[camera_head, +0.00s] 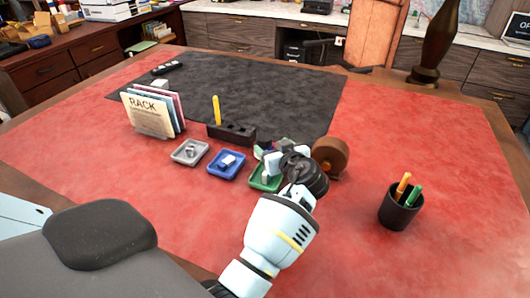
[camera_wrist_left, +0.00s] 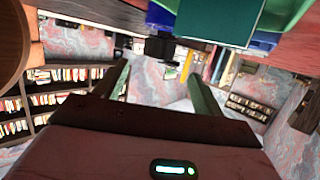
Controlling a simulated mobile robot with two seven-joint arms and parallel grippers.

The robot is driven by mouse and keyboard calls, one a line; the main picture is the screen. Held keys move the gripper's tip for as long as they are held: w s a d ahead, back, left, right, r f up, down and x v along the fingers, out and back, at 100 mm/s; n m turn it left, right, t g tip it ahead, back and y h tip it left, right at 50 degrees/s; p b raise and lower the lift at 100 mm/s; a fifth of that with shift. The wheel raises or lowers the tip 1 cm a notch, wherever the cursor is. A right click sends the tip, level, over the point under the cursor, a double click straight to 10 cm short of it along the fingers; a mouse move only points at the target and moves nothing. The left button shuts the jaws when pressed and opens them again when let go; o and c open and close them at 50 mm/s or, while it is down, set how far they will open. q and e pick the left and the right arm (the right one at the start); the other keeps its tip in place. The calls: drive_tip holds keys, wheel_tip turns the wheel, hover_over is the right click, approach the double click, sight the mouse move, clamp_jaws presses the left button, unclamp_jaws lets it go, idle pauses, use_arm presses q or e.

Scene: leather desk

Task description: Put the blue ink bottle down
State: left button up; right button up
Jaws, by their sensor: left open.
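My left gripper (camera_head: 275,158) is over the green tray (camera_head: 262,183) and hides part of it in the head view. In the left wrist view its two fingers (camera_wrist_left: 161,85) are spread apart with nothing between them. The blue tray (camera_head: 213,172), just left of the gripper, holds a small blue and pale object (camera_head: 227,160). I cannot tell whether this is the blue ink bottle. A dark teal block (camera_wrist_left: 218,20) sits at the top of the left wrist view, beyond the fingers. My right gripper is not in view.
A grey tray (camera_head: 178,157) stands left of the blue one. Behind are a black pen rack (camera_head: 235,134) and a card rack (camera_head: 148,115). A brown round object (camera_head: 330,155) is close to the gripper's right, and a pen cup (camera_head: 398,212) is farther right.

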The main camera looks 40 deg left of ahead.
sight(267, 141)
use_arm(q)
drive_tip(key=x, duration=0.3)
drive_tip(key=b+x, duration=0.1)
drive_tip(key=shift+w+a+f, duration=0.25)
drive_tip(key=shift+f, duration=0.1)
drive_tip(key=shift+w+a, duration=0.3)
drive_tip(key=shift+a, duration=0.15)
drive_tip(key=shift+c, duration=0.4)
clamp_jaws()
